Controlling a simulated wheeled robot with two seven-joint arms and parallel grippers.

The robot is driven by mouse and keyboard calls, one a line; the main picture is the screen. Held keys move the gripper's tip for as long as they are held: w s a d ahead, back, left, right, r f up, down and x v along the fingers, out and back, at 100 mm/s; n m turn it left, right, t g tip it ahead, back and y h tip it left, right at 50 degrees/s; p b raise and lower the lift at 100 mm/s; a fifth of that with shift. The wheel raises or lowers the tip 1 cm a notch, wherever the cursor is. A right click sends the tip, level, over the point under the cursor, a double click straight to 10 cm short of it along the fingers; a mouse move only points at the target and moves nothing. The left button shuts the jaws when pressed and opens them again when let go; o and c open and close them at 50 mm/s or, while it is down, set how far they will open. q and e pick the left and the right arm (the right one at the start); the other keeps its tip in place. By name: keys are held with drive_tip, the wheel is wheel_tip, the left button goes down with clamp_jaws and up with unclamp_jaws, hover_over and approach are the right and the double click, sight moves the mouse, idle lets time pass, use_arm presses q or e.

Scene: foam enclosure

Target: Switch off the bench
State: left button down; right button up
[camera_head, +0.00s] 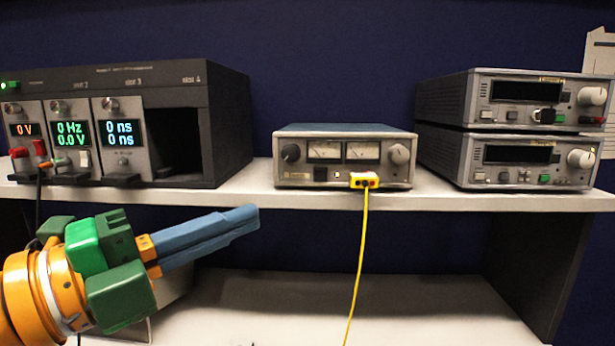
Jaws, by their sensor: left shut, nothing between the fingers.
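A rack mainframe (228,125) stands at the left of the shelf. Its modules (124,165) have lit displays reading 0 V, 0 Hz with 0.0 V, and 0 ns; its last slot is empty. A green light (14,86) glows at its upper left. A grey two-meter unit (345,136) sits in the middle, with a dark square button and a yellow plug (365,180) at its front. Two stacked units (515,128) at the right have dark displays. My left gripper (250,217) is shut and empty, in front of and below the shelf edge. My right gripper is not in view.
The upper shelf (450,199) has a straight front edge. A yellow cable (356,262) hangs from the plug past that edge. A black cable with an orange plug (42,180) hangs at the left. The lower shelf (400,300) is mostly clear.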

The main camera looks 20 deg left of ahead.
sight(320, 175)
use_arm(q)
drive_tip(key=p+x, duration=0.4)
drive_tip(key=a+p+x, duration=0.1)
drive_tip(key=p+x, duration=0.2)
drive_tip(key=w+p+x, duration=0.1)
drive_tip(key=p+x, duration=0.3)
drive_tip(key=shift+w+a+r+p, duration=0.2)
drive_tip(key=shift+w+r+p, duration=0.05)
drive_tip(key=shift+w+p, duration=0.1)
drive_tip(key=shift+w+a+f, duration=0.1)
drive_tip(key=shift+w+f, duration=0.05)
drive_tip(key=shift+w, duration=0.5)
drive_tip(key=shift+s, duration=0.1)
